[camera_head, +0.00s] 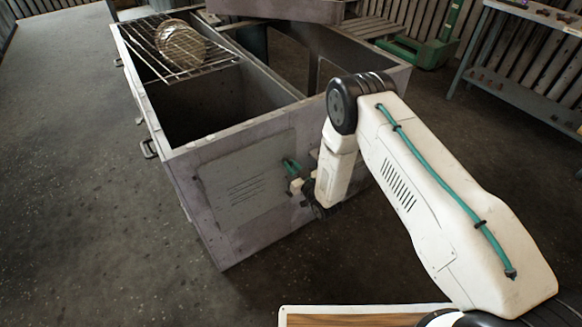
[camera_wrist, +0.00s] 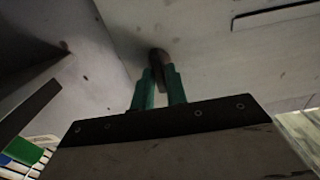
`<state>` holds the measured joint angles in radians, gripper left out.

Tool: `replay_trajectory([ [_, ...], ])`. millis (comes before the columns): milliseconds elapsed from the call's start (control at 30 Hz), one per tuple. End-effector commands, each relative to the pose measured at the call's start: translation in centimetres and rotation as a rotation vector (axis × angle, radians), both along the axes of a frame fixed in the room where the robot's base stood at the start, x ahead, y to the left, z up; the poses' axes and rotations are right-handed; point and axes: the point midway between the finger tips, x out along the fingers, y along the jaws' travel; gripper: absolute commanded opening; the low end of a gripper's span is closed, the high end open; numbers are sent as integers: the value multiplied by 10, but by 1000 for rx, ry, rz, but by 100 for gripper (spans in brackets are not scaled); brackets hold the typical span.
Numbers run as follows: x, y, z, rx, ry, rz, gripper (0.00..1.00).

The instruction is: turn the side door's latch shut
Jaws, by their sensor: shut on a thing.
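My gripper (camera_head: 292,167), with green fingers, is at the door's right edge. In the wrist view my gripper (camera_wrist: 159,85) is shut on a small dark latch (camera_wrist: 160,62), with the latch between the fingertips. The fingers hide part of the latch, and I cannot tell its exact turn angle.
The housing is open on top, with a wire rack (camera_head: 165,60) and a round part (camera_head: 181,42) on it. A workbench (camera_head: 520,60) and a green object (camera_head: 425,48) stand at the back right. The floor (camera_head: 75,170) to the left is clear.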

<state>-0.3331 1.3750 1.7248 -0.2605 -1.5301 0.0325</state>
Motion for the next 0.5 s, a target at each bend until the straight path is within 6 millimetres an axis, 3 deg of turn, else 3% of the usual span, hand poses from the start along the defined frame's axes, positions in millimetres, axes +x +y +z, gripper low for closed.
replay_trajectory([
  [500, 0, 0, 0, 291, 198, 5, 0],
])
